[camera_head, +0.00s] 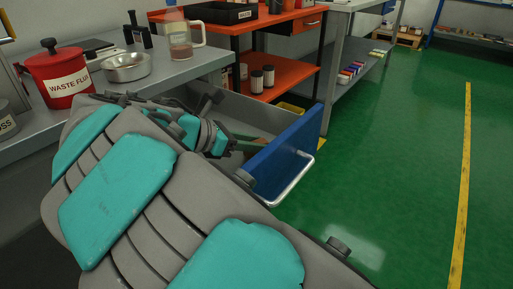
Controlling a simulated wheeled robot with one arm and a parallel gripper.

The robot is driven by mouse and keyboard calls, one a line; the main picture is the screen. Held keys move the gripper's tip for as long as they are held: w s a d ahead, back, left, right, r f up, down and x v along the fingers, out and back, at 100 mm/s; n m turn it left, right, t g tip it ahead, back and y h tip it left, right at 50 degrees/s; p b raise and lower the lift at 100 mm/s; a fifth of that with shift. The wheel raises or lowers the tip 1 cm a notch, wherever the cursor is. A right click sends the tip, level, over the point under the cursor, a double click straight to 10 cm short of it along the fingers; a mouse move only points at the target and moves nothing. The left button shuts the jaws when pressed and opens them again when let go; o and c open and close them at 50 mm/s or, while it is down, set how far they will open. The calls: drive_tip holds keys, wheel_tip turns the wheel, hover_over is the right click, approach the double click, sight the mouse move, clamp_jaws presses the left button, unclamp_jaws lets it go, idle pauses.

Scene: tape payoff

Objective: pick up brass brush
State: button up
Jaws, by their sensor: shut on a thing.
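My grey and teal arm reaches into an open drawer with a blue front (290,155) and a metal bar handle. My gripper (226,143) is low in the drawer, small and partly hidden by my own wrist. It is shut on a thin brown and green piece, which looks like the brass brush (249,141). The brush's bristles cannot be made out. Whether it touches the drawer floor cannot be told.
The grey bench above the drawer holds a red waste flux can (66,80), a metal bowl (127,67) and a clear jug (180,42). An orange shelf unit (283,75) stands behind. The green floor (400,160) at right is clear.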

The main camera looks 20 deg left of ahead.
clamp_jaws()
drive_tip(key=shift+r, duration=0.1)
